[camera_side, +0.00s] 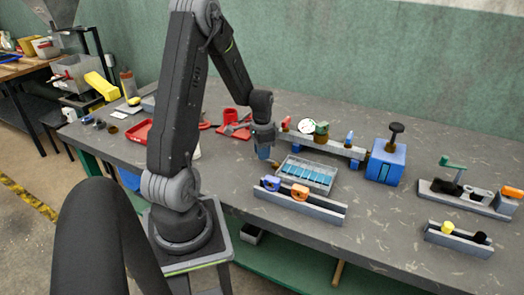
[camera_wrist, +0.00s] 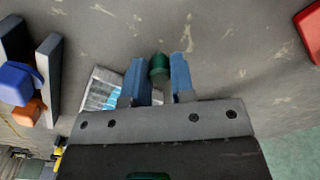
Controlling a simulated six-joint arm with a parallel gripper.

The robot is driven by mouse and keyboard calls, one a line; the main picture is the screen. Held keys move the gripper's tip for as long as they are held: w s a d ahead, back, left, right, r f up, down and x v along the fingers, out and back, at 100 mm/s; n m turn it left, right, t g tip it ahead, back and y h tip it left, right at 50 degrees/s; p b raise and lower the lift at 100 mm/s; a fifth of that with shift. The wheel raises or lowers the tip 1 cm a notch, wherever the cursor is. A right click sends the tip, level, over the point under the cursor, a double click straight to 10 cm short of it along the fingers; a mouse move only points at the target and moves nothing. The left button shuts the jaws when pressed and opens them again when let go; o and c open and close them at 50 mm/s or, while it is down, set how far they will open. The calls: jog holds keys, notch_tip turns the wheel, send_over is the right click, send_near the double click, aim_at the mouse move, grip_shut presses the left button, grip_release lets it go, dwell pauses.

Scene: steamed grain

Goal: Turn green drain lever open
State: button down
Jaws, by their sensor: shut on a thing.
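My gripper (camera_wrist: 159,75) points down with its blue fingers shut on a dark green rounded piece. This green piece (camera_wrist: 159,66) shows between the fingertips in the wrist view. I cannot tell whether it is the drain lever's handle, and what it joins is hidden. In the side view my gripper (camera_side: 264,152) is low over the bench, at the left end of the grey pipe rail (camera_side: 340,148), and hides the green piece. A green handle (camera_side: 321,128) stands on that rail. Another green lever (camera_side: 453,162) is on a fixture at the far right.
A tray of blue pieces (camera_side: 305,174) lies close to my gripper. A rail with blue and orange clips (camera_side: 318,207) is in front of it. A blue box with a black knob (camera_side: 385,165) stands right of the pipe rail. Red parts (camera_side: 237,127) lie behind.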

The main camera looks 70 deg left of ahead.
jog(key=shift+d, duration=0.1)
jog(key=n, duration=0.1)
jog(key=d+n, duration=0.1)
jog(key=n, duration=0.1)
jog(key=shift+s+n, duration=0.3)
jog(key=shift+s, duration=0.1)
jog(key=n, duration=0.1)
jog(key=d+n, duration=0.1)
jog(key=n, duration=0.1)
jog(key=shift+s+d+n, duration=0.25)
jog(key=shift+n, duration=0.15)
jog(key=n, duration=0.1)
jog(key=d+n, duration=0.1)
jog(key=n, duration=0.1)
jog(key=shift+d, duration=0.15)
jog(key=shift+w+d+n, duration=0.15)
jog(key=shift+d+n, duration=0.15)
jog(key=shift+n, duration=0.6)
jog(key=shift+w+d+n, duration=0.1)
jog(key=shift+d+n, duration=0.2)
jog(key=shift+n, duration=0.6)
jog(key=c, duration=1)
grip_release()
jog(key=shift+o, duration=0.2)
notch_tip(320, 180, up, 14)
